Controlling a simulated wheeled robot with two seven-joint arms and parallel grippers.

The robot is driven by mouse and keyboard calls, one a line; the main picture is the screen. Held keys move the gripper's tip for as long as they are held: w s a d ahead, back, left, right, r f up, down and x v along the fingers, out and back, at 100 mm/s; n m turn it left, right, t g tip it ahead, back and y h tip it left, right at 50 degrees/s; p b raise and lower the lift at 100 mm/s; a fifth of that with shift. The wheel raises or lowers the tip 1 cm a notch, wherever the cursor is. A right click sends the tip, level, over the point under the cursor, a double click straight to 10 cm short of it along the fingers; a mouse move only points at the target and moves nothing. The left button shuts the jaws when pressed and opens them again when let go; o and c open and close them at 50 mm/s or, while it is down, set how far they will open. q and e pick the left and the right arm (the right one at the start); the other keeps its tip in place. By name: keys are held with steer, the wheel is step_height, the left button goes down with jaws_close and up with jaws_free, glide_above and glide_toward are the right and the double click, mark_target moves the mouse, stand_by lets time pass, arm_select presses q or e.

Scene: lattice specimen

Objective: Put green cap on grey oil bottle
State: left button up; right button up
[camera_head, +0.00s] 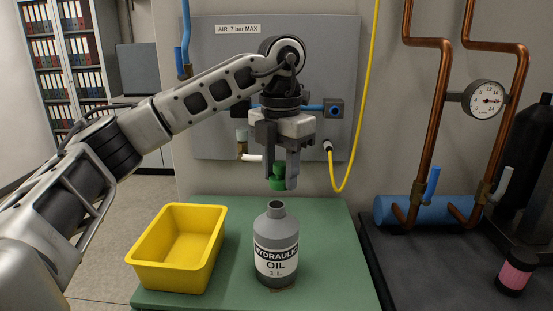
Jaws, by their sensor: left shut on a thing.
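The grey oil bottle (276,235) stands upright on the green table top, with a label reading "HYDRAULIC OIL 1 L". Its neck at the top is open and bare. My left gripper (278,183) points down above the bottle and is shut on the green cap (277,172). The cap is held between the fingers, a little above the bottle's neck and apart from it in the picture. Part of the cap is hidden by the fingers. My right gripper is not in view.
A yellow bin (178,285) stands left of the bottle on the green table (325,225). A grey panel with hoses is behind. To the right are copper pipes (435,110), a gauge, a blue cylinder (392,209) and a pink-and-black container (516,273) on a dark surface.

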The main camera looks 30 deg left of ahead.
mark_target(276, 205)
arm_select(q)
steer(key=n, duration=0.1)
steer(key=r+n, duration=0.1)
steer(key=n, duration=0.1)
steer(key=shift+w+a+r, duration=0.15)
steer(key=shift+a, duration=0.25)
steer(key=shift+a+n, duration=0.1)
steer(key=shift+n, duration=0.5)
steer(key=shift+f, duration=2.5)
steer(key=shift+o, duration=0.2)
steer(key=shift+n, duration=0.5)
steer(key=shift+f, duration=0.2)
